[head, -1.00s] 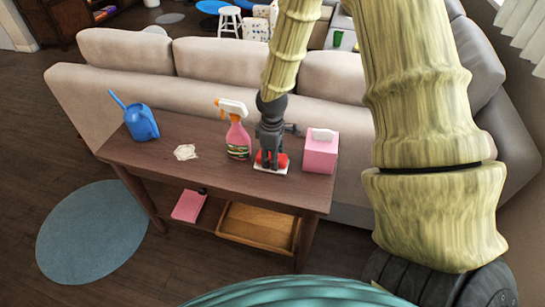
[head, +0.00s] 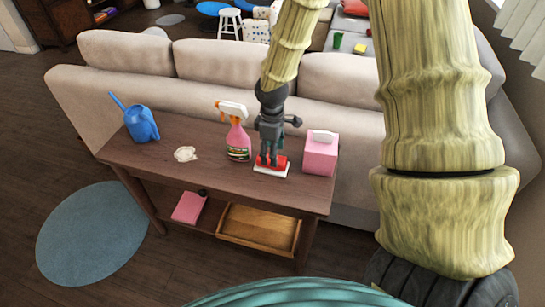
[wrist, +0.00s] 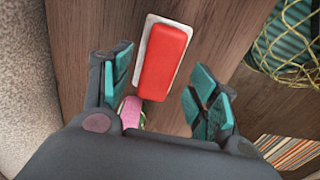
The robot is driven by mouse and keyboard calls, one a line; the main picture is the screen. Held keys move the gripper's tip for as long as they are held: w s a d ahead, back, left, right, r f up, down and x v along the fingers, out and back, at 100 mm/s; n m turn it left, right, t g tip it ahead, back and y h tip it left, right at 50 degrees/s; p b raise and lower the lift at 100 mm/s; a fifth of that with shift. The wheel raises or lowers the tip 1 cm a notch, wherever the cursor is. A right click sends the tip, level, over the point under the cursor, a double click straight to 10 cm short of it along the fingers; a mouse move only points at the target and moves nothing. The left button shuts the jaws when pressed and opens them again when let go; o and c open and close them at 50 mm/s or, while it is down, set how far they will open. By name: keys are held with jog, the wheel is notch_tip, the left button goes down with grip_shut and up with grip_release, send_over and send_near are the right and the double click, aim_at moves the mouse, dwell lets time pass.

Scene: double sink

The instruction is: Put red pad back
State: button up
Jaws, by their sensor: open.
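The red pad (head: 281,163) lies flat on a thin white base (head: 262,170) on the brown console table; in the wrist view the red pad (wrist: 165,62) shows the white base (wrist: 142,50) along its left and top edges. My gripper (head: 270,158) points down over the pad. In the wrist view my gripper (wrist: 163,72) is open, with its teal fingers apart on either side of the pad and nothing held between them. In the head view the fingers hide part of the pad.
On the table (head: 210,185), a pink spray bottle (head: 238,142) stands close left of my gripper and a pink tissue box (head: 321,154) close right. A crumpled white cloth (head: 186,153) and a blue watering can (head: 141,124) are further left. The beige sofa (head: 190,95) stands behind.

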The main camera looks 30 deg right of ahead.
notch_tip(320, 180, up, 8)
dwell(0.5)
dwell(0.5)
